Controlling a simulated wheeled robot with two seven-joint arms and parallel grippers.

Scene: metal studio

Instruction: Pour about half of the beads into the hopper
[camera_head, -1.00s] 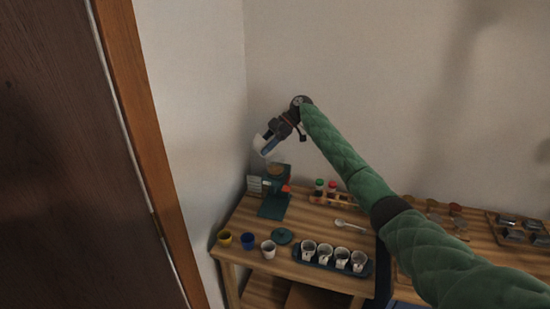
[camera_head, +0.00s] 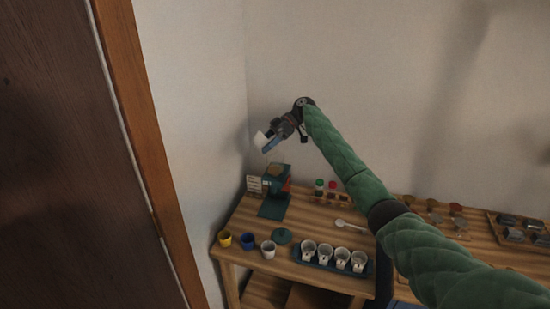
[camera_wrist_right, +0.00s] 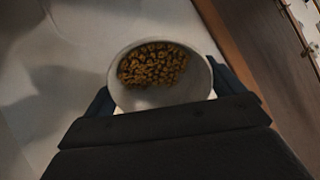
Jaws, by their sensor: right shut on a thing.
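My right gripper (camera_head: 270,143) is shut on a white cup (camera_head: 260,140) and holds it in the air above the hopper. In the right wrist view the cup (camera_wrist_right: 146,97) sits between the fingers, and brown beads (camera_wrist_right: 153,66) lie inside it toward the far wall. The cup looks tilted in the head view. The dark green hopper (camera_head: 279,181) stands on the table's back left, below the cup. Whether beads are in the hopper is too small to tell. My left gripper is not in view.
The wooden table (camera_head: 315,217) holds a yellow cup (camera_head: 225,239), a blue cup (camera_head: 248,241), another white cup (camera_head: 268,249), a green lid (camera_head: 282,236) and a tray (camera_head: 322,264) with several white cups. A spoon (camera_head: 350,225) lies near small bottles (camera_head: 319,186). Walls stand close behind and left.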

